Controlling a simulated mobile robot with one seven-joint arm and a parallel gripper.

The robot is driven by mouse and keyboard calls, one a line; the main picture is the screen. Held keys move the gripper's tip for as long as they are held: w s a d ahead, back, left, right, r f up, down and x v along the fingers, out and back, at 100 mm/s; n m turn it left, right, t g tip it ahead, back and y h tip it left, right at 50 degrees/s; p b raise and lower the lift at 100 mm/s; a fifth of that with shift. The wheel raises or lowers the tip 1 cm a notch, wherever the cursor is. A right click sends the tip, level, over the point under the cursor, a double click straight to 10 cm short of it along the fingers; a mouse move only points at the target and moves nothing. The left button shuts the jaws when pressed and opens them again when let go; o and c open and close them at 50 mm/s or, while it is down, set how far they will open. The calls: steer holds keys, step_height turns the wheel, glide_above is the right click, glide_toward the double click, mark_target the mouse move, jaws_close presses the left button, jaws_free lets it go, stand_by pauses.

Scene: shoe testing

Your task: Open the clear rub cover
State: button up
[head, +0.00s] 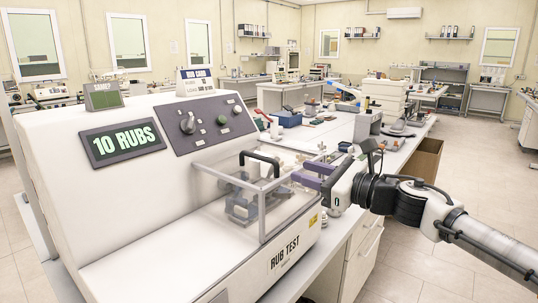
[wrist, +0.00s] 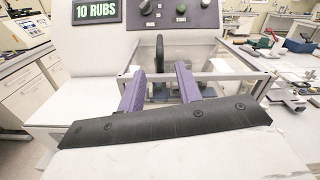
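The clear rub cover (head: 285,205) is a transparent box with pale edges on the front of the white rub test machine (head: 130,230). It looks lowered over the grey rubbing mechanism (head: 240,208), which shows through it. A black arched handle (head: 262,158) stands on its top; it also shows in the wrist view (wrist: 160,52). My gripper (head: 300,172) is at the right of the cover, with its purple fingers pointing toward the handle. In the wrist view the fingers (wrist: 160,70) are apart, with the handle lined up between them but farther ahead. Nothing is held.
The machine's dark panel (head: 207,123) with knobs and its "10 RUBS" display (head: 122,143) rise behind the cover. A blue bin (head: 290,119) and other tools lie on the bench behind. Open floor (head: 440,250) is at the right.

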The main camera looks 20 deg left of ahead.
mark_target(267, 159)
steer(key=p+x, duration=0.3)
steer(key=x, duration=0.7)
steer(key=shift+r+p, duration=0.15)
steer(key=shift+p, duration=0.15)
steer(key=shift+w+a, duration=0.25)
steer(key=shift+a, duration=0.4)
steer(key=shift+c, duration=0.2)
jaws_close()
